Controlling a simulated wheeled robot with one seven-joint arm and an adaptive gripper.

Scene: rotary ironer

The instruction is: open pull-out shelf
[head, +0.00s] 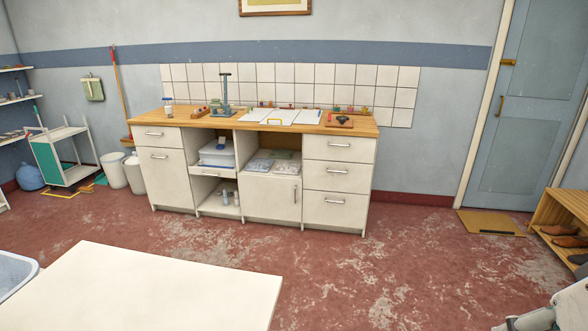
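A low white cabinet unit with a wooden top (350,126) stands against the far wall. In its left open bay, a thin white pull-out shelf (213,173) with a small handle at its front edge looks pushed in, level with the cabinet front. A white machine or box (217,153) sits on or just above this shelf; the exact contact is too small to tell. My gripper is not in view; only a white and grey part that looks like my arm shows at the lower right corner, far from the cabinet.
A white table (170,290) fills the lower left foreground, with a pale basket (14,272) beside it. Red floor lies open between table and cabinet. White bins (114,170) stand left of the cabinet, and a wooden shoe rack (562,215) stands at right.

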